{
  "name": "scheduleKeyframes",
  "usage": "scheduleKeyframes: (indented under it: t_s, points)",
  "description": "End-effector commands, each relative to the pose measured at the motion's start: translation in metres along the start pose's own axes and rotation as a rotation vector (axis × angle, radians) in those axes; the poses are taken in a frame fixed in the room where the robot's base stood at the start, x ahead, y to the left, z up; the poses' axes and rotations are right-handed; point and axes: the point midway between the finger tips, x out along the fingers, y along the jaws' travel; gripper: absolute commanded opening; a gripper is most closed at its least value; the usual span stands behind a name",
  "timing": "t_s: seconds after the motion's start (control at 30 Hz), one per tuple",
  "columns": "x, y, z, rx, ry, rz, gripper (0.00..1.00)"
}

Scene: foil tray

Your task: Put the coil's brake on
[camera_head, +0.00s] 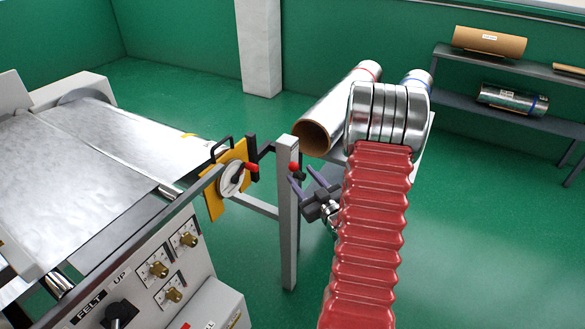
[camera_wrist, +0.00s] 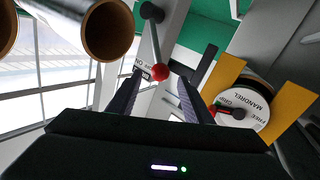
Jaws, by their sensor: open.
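The brake lever (camera_wrist: 155,40) is a grey rod ending in a red ball knob (camera_wrist: 160,73), mounted on a pale grey post (camera_head: 288,225). The red knob also shows near the post's top in the head view (camera_head: 294,167). Behind the knob in the wrist view is a partly covered label plate (camera_wrist: 141,71); "ON" seems legible at its left end. My gripper (camera_head: 306,183) is open beside the post. In the wrist view the knob appears between the fingertips of my gripper (camera_wrist: 163,84); I cannot tell whether they touch it.
A mandrel dial (camera_wrist: 240,112) marked FREE, GRIP and MANDREL, with its own red-tipped lever, sits close right of my fingers, on a yellow plate (camera_head: 211,205). Cardboard-cored rolls (camera_head: 340,105) lie behind my arm. The foil machine (camera_head: 215,300) stands left; green floor is open at right.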

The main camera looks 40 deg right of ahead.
Motion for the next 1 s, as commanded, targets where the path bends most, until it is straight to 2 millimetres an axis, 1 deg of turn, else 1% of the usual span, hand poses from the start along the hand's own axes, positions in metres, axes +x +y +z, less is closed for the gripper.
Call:
scheduleKeyframes:
  t_s: [0.03,0.2,0.3,0.4,0.53,0.8,1.0]
  points:
    - [0.009,-0.002,-0.001,-0.001,0.002,-0.004,0.46]
    - [0.035,-0.002,0.000,-0.001,0.000,-0.004,0.46]
    - [0.048,-0.001,0.000,-0.001,0.001,-0.003,0.46]
    - [0.057,-0.001,0.000,-0.001,0.000,-0.002,0.46]
    - [0.062,-0.001,0.000,-0.001,0.001,-0.001,0.46]
    - [0.063,-0.001,0.000,0.000,0.000,-0.001,0.45]
    - [0.063,-0.001,0.000,0.000,0.000,-0.002,0.31]
